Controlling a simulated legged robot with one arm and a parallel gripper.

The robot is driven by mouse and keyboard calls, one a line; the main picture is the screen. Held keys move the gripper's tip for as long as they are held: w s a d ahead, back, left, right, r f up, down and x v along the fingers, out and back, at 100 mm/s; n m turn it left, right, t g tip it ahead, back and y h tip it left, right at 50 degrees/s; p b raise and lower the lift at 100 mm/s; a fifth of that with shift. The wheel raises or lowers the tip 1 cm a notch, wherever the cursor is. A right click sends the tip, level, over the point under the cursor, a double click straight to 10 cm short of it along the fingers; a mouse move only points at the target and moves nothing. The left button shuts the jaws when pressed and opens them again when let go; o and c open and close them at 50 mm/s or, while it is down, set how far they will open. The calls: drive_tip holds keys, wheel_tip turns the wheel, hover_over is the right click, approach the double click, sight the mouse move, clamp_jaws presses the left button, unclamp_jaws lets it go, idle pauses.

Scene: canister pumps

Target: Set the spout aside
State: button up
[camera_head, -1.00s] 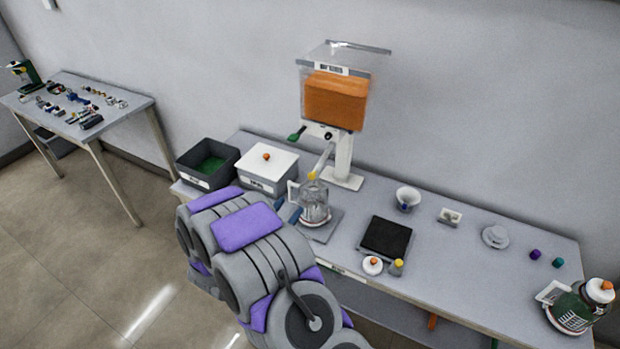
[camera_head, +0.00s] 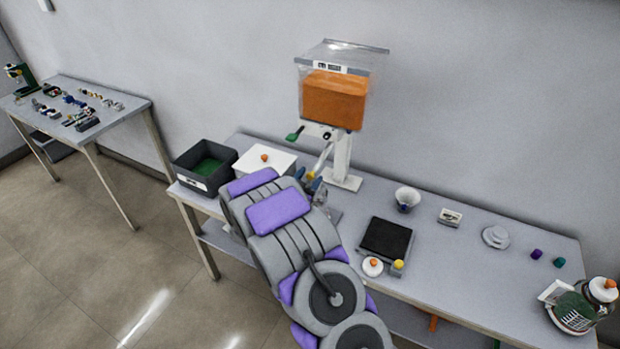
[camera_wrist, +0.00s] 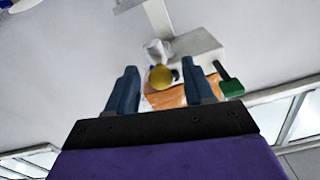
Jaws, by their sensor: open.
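The spout (camera_head: 323,158) is a pale slanted chute below the dispenser (camera_head: 335,100), which holds an orange block. In the wrist view a yellow knob (camera_wrist: 161,77) appears between my open fingers, with a pale part of what looks like the spout (camera_wrist: 156,52) behind it. My gripper (camera_head: 311,180) is at the spout's lower end; its blue fingers (camera_wrist: 161,70) stand on either side of the knob in the picture. I cannot tell whether they touch it. My arm hides most of the glass vessel (camera_head: 320,192) below.
A green-handled lever (camera_head: 295,134) sticks out left of the spout. A black-topped pad (camera_head: 386,238) and a cup (camera_head: 407,198) are to the right. Bare table shows between them.

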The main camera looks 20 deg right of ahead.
drive_tip(key=shift+w+d, duration=0.25)
drive_tip(key=shift+w, duration=0.15)
drive_tip(key=shift+d, duration=0.1)
drive_tip(key=shift+c, duration=0.4)
clamp_jaws()
